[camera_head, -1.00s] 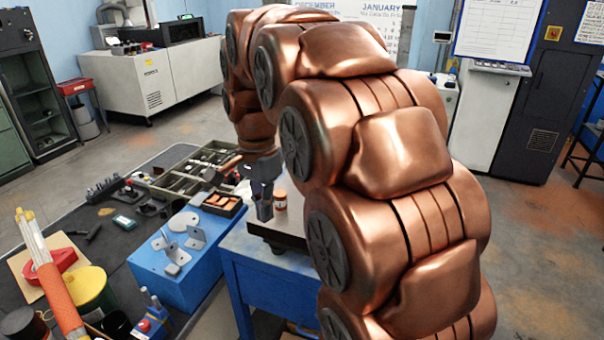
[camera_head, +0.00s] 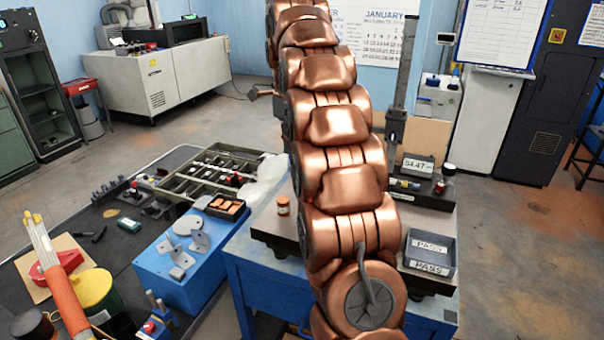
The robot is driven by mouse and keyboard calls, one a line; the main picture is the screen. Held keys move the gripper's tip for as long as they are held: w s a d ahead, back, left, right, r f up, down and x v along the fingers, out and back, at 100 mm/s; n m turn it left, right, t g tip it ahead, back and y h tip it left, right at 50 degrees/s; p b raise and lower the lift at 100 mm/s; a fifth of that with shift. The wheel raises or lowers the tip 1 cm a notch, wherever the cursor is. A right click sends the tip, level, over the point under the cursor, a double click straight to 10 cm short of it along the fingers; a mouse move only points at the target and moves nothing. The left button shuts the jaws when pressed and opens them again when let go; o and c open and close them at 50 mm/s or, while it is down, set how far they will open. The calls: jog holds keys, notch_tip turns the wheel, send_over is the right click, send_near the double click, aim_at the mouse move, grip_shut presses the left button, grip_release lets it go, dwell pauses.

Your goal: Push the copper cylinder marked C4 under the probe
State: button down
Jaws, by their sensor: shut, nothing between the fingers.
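A small copper-coloured cylinder (camera_head: 283,206) stands upright on the left part of the dark bench plate (camera_head: 268,228), left of my arm. Its marking is too small to read, so I cannot confirm C4. A measuring stand with a tall grey column (camera_head: 405,75) rises behind my arm on the right. Its probe tip and the spot below it are hidden or cannot be made out. My arm rises across the middle of the view and hides much of the plate. My gripper cannot be made out.
A readout (camera_head: 417,166) stands by the column, with a dark tray labelled PASS (camera_head: 430,250) in front at the right. A blue block with metal brackets (camera_head: 180,262) and a compartment tray (camera_head: 218,172) lie to the left. Any other cylinders behind my arm are hidden.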

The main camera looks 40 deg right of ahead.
aim_at(293, 188)
jog(key=shift+f+p, duration=0.85)
jog(key=shift+f, duration=3.85)
jog(key=shift+s+d+f, duration=0.1)
jog(key=shift+s+f, duration=0.05)
jog(key=shift+s, duration=0.1)
jog(key=shift+s+d+p, duration=0.5)
jog(key=shift+s+p, duration=0.1)
jog(key=shift+s, duration=0.2)
jog(key=shift+s+d+f, duration=0.1)
jog(key=shift+s+d, duration=0.3)
jog(key=shift+s, duration=0.3)
jog(key=s+d+b, duration=0.1)
jog(key=s, duration=0.1)
jog(key=s+d+b, duration=0.3)
jog(key=s, duration=0.2)
jog(key=shift+d+f+b, duration=0.15)
jog(key=shift+b, duration=0.2)
jog(key=shift+s+d, duration=0.15)
jog(key=shift+s, duration=0.25)
